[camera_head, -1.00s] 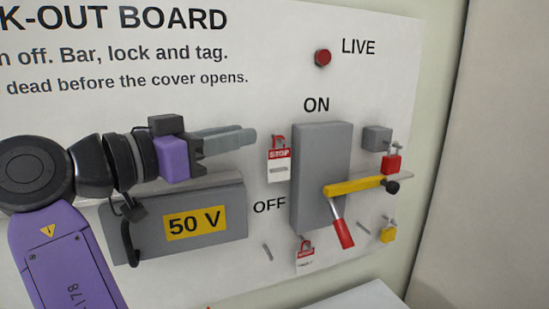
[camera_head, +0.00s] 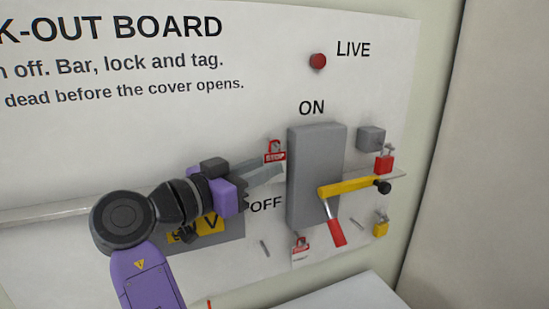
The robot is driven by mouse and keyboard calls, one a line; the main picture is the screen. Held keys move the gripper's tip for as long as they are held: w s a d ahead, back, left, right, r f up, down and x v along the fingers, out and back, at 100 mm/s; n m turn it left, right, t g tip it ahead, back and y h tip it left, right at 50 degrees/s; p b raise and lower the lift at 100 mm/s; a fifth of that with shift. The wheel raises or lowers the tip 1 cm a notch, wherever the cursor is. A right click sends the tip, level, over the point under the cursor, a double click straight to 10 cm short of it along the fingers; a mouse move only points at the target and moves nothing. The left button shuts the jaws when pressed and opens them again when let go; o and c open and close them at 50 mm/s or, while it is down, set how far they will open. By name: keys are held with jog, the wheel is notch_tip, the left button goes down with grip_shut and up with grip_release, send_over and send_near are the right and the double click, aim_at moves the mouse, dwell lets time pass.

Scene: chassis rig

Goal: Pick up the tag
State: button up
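A red and white STOP tag (camera_head: 275,152) hangs on the board left of the grey switch box. Its lower white part is mostly hidden by my gripper (camera_head: 279,169). My gripper's two grey fingers look apart, and their tips are at the tag's lower part. I cannot tell whether they touch it. A second red and white tag (camera_head: 300,249) hangs lower, below the switch box.
The grey switch box (camera_head: 306,178) stands just right of my fingertips. A yellow bar (camera_head: 348,187), a red lever (camera_head: 336,232), a red padlock (camera_head: 384,163) and a yellow padlock (camera_head: 380,229) are further right. A grey 50 V cover (camera_head: 228,228) is behind my arm.

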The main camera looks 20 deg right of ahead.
jog(key=shift+w+d, duration=0.15)
jog(key=shift+d, duration=0.15)
jog(key=shift+c, duration=0.2)
grip_shut()
jog(key=shift+r+b, duration=0.1)
jog(key=shift+b, duration=0.45)
